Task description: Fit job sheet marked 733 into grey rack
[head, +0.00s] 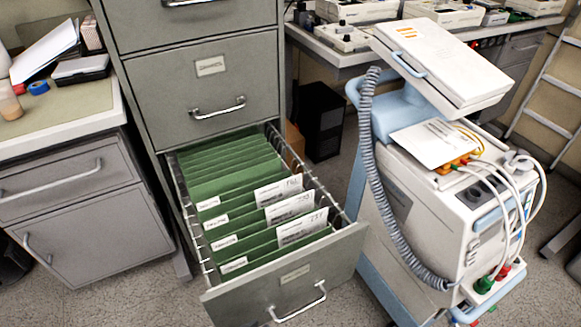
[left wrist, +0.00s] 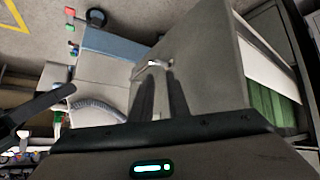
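Three white sheets with bold numbers stand among green hanging folders in the open drawer of a grey filing cabinet. The middle sheet (head: 290,209) may read 733, but the print is too small to be sure. The rear sheet (head: 278,190) and front sheet (head: 303,227) carry other numbers starting with 7. I see no separate grey rack that I can name surely; the grey drawer (head: 240,302) has a bar handle. In the left wrist view, my left gripper (left wrist: 163,78) points toward the drawer front, its dark fingers narrowly apart and apparently empty.
A white and blue medical cart (head: 400,215) with a coiled grey hose and cables stands right of the drawer. A loose paper (head: 434,143) lies on it. A grey side cabinet (head: 85,215) stands left, and a cluttered bench (head: 345,60) is behind. Some floor is clear.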

